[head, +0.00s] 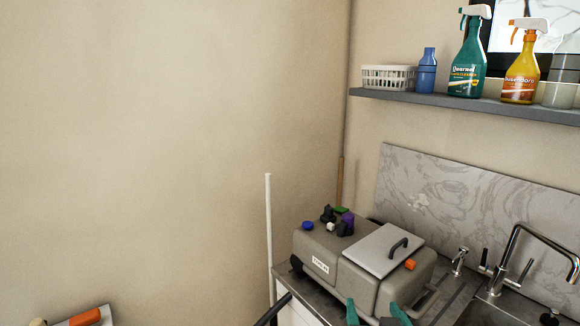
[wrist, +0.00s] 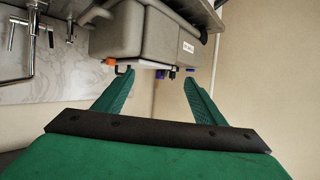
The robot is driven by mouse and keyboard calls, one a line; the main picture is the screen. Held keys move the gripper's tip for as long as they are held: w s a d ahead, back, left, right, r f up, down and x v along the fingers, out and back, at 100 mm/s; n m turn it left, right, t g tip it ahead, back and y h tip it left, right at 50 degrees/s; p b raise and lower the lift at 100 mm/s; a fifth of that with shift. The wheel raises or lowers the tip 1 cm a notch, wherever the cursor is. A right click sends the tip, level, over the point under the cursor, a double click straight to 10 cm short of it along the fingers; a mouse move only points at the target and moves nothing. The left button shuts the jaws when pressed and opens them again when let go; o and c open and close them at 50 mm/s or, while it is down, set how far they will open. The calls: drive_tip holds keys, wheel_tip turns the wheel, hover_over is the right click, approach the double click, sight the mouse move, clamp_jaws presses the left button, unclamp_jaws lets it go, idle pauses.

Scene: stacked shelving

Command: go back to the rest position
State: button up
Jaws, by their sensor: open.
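My gripper (head: 376,312) shows at the bottom edge of the head view as two green fingertips. They are spread apart, in front of the near side of a grey-beige lidded box (head: 365,276) on the counter. In the wrist view my gripper (wrist: 158,80) is open, with nothing between its green fingers. The same box (wrist: 150,32) hangs upside down in that view, beyond the fingertips. I cannot tell whether the fingertips touch it. The rest of my arm is mostly out of the head view.
Small coloured items (head: 331,217) lie on the box. A sink with a curved tap (head: 520,240) is at right. The wall shelf (head: 430,98) carries a white basket (head: 389,78) and several bottles. A white pole (head: 269,235) stands left of the counter. The wall at left is bare.

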drive_tip(key=s+a+f, duration=0.3)
drive_tip(key=f, duration=0.4)
drive_tip(key=s+a+f+m, duration=0.1)
drive_tip(key=s+a+f, duration=0.2)
drive_tip(key=f, duration=0.5)
drive_tip(key=s+a+f, duration=0.3)
drive_tip(key=a+f, duration=0.1)
drive_tip(key=f, duration=0.3)
drive_tip(key=s+a+f+n, duration=0.1)
drive_tip(key=s+a+f, duration=0.1)
drive_tip(key=s, duration=1.1)
drive_tip(key=s+a+f+n+t+y, duration=0.1)
drive_tip(key=s+a, duration=0.4)
drive_tip(key=s, duration=0.8)
drive_tip(key=shift+s+a+f+n+t, duration=0.2)
drive_tip(key=shift+s+f+n+t, duration=0.1)
drive_tip(key=shift+f, duration=0.15)
